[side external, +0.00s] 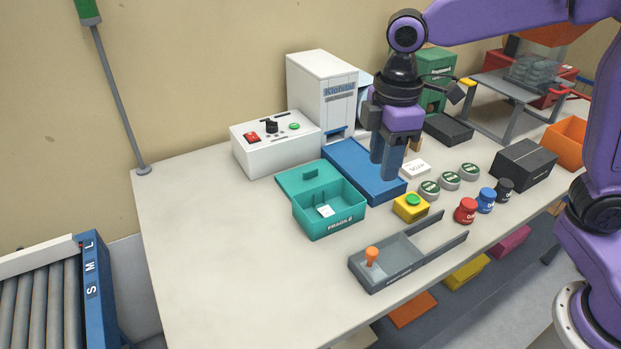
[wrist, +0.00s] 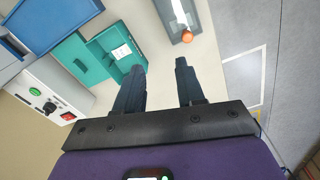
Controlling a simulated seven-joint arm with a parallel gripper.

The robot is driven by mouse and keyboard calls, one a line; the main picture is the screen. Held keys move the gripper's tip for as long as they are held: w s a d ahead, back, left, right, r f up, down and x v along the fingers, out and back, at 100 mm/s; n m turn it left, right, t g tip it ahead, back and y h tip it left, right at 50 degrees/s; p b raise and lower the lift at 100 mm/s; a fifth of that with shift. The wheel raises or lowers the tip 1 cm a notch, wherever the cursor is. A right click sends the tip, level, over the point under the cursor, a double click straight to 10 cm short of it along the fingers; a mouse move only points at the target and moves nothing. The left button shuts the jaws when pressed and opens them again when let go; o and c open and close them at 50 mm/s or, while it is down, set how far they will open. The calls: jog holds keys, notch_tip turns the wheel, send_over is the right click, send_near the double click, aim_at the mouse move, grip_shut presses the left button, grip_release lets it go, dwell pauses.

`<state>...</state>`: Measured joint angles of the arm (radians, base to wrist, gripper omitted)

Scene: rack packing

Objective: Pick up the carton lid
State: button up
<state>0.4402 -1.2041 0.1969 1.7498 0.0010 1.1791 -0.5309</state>
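A teal carton (side external: 330,223) marked FRAGILE stands open on the table, with a white paper inside. It also shows in the wrist view (wrist: 131,63). The teal carton lid (side external: 308,178) is at the carton's back edge, with a small dark mark on it. I cannot tell whether it is joined to the carton. The lid also shows in the wrist view (wrist: 76,58). My gripper (side external: 386,170) points down above the table, to the right of the carton and apart from it. In the wrist view its fingers (wrist: 158,68) are spread, with nothing between them.
A blue tray (side external: 352,164) lies behind the carton, near my gripper. A white control box (side external: 270,147) stands behind the lid. A grey tray with an orange knob (side external: 372,253), a yellow button box (side external: 411,207) and several round tins are nearby. The table's left side is clear.

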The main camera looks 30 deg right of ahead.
jog(key=w+a+n, duration=0.2)
jog(key=w+a, duration=0.1)
jog(key=w, duration=1.2)
jog(key=n, duration=0.1)
send_over(310, 170)
jog(key=f, duration=1.3)
jog(key=shift+s+d+f, duration=0.1)
jog(key=shift+d+f, duration=0.15)
jog(key=shift+f, duration=0.1)
jog(key=shift+a+f, duration=0.2)
jog(key=shift+f, duration=2.95)
grip_shut()
